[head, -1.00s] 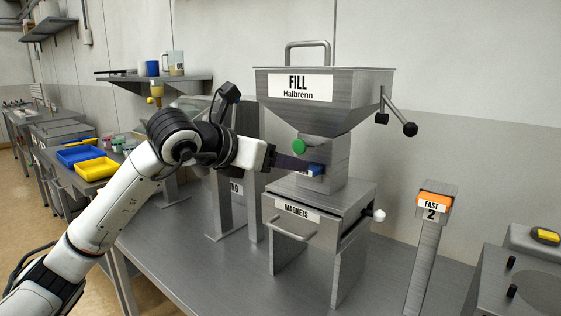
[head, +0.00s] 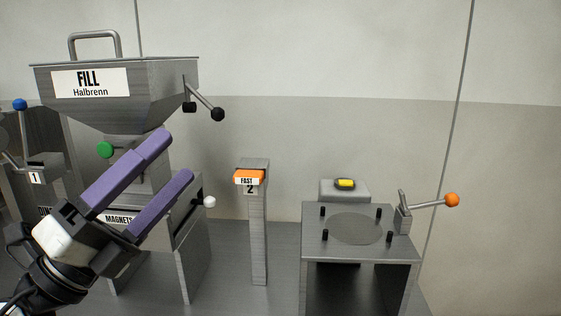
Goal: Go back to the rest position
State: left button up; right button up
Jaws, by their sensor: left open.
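My left gripper (head: 160,171) shows at the left of the head view, with two long purple fingers pointing up and to the right. The fingers are apart and nothing is between them. They are in front of the grey metal hopper machine (head: 155,85) labelled "FILL Halbrenn" and hide part of its neck and the drawer box below. The drawer box's "MAGNETS" label (head: 119,219) shows partly beside the fingers. I cannot see my right gripper.
A green knob (head: 105,150) is on the hopper's neck. A post (head: 258,225) with an orange "FAST 2" top stands mid-bench. A metal stand (head: 312,238) with a round plate and an orange-ball lever (head: 451,200) is at right. Bench between post and stand is clear.

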pick_arm(q)
jog(key=w+a+f+n+t+y, duration=0.1)
jog(key=a+f+n+t+y, duration=0.1)
jog(key=a+f+n+y, duration=0.6)
jog(key=w+a+f+n+t+y, duration=0.1)
jog(key=a+f+n+t+y, duration=0.2)
jog(key=n+y, duration=0.9)
jog(key=s+a+f+n+g, duration=0.25)
jog(key=f+n+g, duration=0.2)
jog(key=f, duration=0.45)
jog(key=s+a+f+n+g, duration=0.1)
jog(key=s+f+n+g, duration=0.3)
jog(key=f, duration=0.5)
jog(key=s+d+f+g+h, duration=0.2)
jog(key=s+d+f+g, duration=0.3)
jog(key=s+f, duration=0.45)
jog(key=s+d+f+g+h, duration=0.25)
jog(key=s+f+g, duration=0.35)
jog(key=s+f, duration=0.3)
jog(key=w+d+f+t+h, duration=0.2)
jog(key=d+f+t, duration=0.3)
jog(key=f, duration=0.5)
jog(key=shift+w+d, duration=0.8)
jog(key=shift+d, duration=0.05)
